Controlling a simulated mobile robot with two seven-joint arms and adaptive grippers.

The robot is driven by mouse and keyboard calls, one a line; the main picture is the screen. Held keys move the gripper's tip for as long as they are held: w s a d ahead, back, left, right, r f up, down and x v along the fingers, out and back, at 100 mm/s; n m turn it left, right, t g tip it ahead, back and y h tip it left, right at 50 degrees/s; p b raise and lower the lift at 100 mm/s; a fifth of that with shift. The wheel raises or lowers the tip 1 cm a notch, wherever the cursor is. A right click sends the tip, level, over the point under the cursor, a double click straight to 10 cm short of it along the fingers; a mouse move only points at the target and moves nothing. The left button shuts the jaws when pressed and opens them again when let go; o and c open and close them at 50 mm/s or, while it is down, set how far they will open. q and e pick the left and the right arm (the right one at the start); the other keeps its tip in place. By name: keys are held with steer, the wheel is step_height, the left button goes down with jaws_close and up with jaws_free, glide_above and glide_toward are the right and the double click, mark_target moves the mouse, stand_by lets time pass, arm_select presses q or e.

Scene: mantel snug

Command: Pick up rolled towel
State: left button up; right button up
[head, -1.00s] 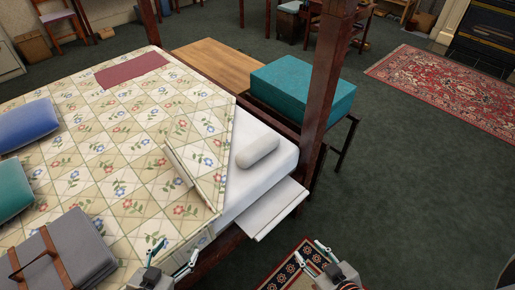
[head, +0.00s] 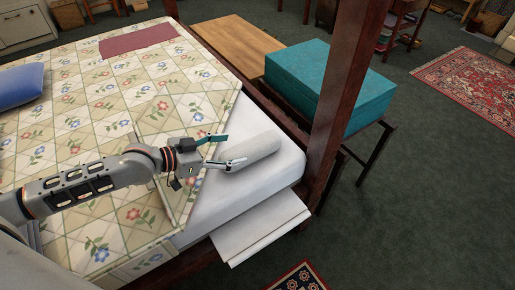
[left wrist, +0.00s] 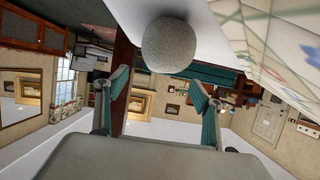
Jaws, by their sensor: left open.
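The rolled towel (head: 252,148) is a pale grey cylinder lying on the white, uncovered corner of the bed (head: 225,190). My left gripper (head: 229,150) reaches it from the left, fingers open, at the towel's near-left end. In the head view the fingertips appear at or beside that end; contact cannot be told. In the left wrist view the towel's round end (left wrist: 168,45) faces the camera, beyond and above the gap between the open fingers (left wrist: 161,90). Nothing is held. My right gripper is out of view.
A dark wooden bedpost (head: 344,95) stands just right of the towel. A teal box (head: 330,82) sits on a dark-framed stand behind it. A floral quilt (head: 110,110) covers the rest of the bed. A white panel (head: 262,222) juts from the bed's near side.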

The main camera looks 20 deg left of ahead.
mark_target(245, 146)
arm_select(q)
steer(key=b+x, duration=0.1)
steer(key=x, duration=0.6)
steer(key=shift+f+b, duration=0.1)
steer(key=shift+b, duration=0.25)
steer(key=shift+w+d, duration=0.15)
steer(key=shift+w, duration=0.1)
steer(key=c, duration=1.4)
